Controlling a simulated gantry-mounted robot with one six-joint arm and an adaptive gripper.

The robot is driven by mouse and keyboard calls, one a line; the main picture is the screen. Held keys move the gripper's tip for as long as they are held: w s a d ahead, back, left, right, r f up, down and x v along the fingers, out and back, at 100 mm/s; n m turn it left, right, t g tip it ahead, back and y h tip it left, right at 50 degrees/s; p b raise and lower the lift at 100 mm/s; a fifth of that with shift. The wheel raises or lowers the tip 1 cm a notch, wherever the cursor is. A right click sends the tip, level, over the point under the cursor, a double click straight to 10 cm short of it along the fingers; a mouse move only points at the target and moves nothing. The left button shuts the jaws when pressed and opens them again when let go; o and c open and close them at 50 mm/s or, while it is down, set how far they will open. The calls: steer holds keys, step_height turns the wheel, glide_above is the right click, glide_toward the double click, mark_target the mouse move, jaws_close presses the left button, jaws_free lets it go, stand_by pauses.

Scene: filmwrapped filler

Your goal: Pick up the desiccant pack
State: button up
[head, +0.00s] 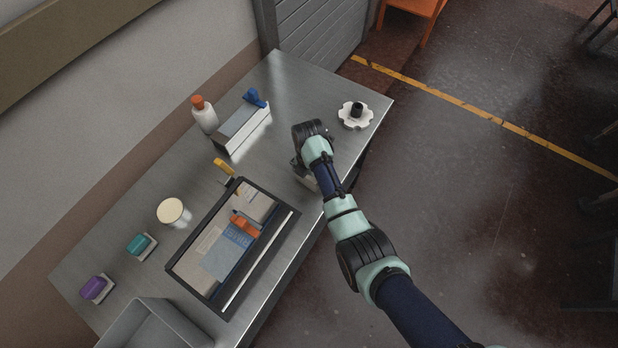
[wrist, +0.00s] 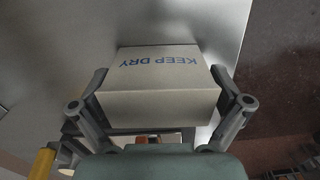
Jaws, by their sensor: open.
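The desiccant pack (wrist: 160,72) is a pale grey-white box with blue "KEEP DRY" lettering, upside down in the wrist view. In the head view a pale part of it (head: 307,182) shows beside my wrist near the table's right edge; my arm hides the rest. My gripper (wrist: 160,86) is open, with one finger on each side of the box. I cannot tell whether the fingers touch it.
The metal table (head: 292,88) also holds a black-rimmed tray (head: 287,232) with flat items, a white gear-like part (head: 356,123), an orange-capped bottle (head: 205,117), a blue-handled tool (head: 241,124), a round-lidded cup (head: 173,212) and a grey bin (head: 140,318).

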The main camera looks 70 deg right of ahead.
steer(key=shift+f, duration=0.45)
steer(key=c, duration=1)
step_height(320, 180, up, 20)
steer(key=p, duration=0.8)
steer(key=shift+r+p, duration=0.1)
steer(key=shift+p, duration=0.2)
steer(key=c, duration=0.3)
